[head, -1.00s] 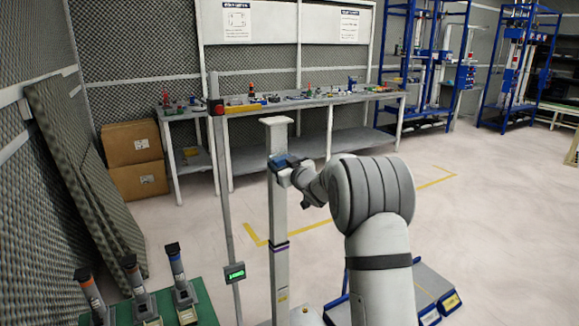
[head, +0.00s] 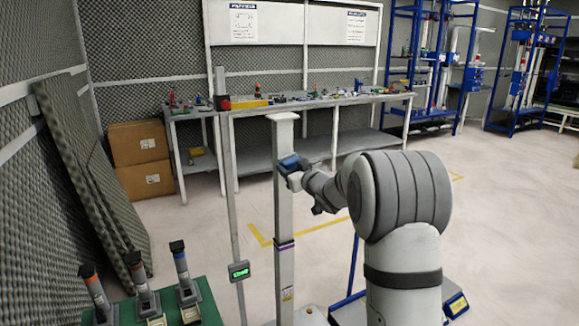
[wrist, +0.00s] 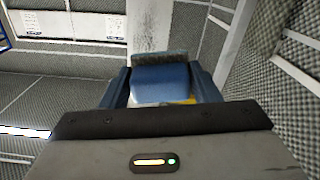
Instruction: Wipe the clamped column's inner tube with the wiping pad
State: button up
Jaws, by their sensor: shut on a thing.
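The clamped column (head: 284,215) stands upright in the middle of the head view, a pale tube with a flat cap on top and a dark purple band partway down. My gripper (head: 291,165) is at the upper part of the column. It is shut on the blue wiping pad (wrist: 160,82), which shows between the two fingers in the wrist view. In the head view the pad (head: 288,161) appears against the column's near side; whether it presses on it I cannot tell. The column (wrist: 153,28) rises behind the pad in the wrist view, its surface speckled.
A thin post with a green display (head: 238,270) stands just left of the column. A green table (head: 208,306) with several upright handled tools is at the lower left. A workbench (head: 330,99) with small parts and cardboard boxes (head: 140,157) are behind.

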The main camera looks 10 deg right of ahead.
jog(key=shift+s+d, duration=0.15)
jog(key=shift+s, duration=0.4)
jog(key=v, duration=0.3)
jog(key=shift+b, duration=0.4)
jog(key=shift+w, duration=0.15)
jog(key=shift+w+a+f, duration=0.35)
jog(key=shift+w, duration=0.7)
jog(key=shift+w+a+f, duration=0.35)
jog(key=shift+w+a, duration=0.05)
jog(key=shift+w, duration=0.65)
jog(key=shift+w+a+f, duration=0.35)
jog(key=shift+w, duration=0.7)
jog(key=shift+p+x, duration=0.35)
jog(key=shift+x, duration=0.7)
jog(key=shift+d, duration=0.1)
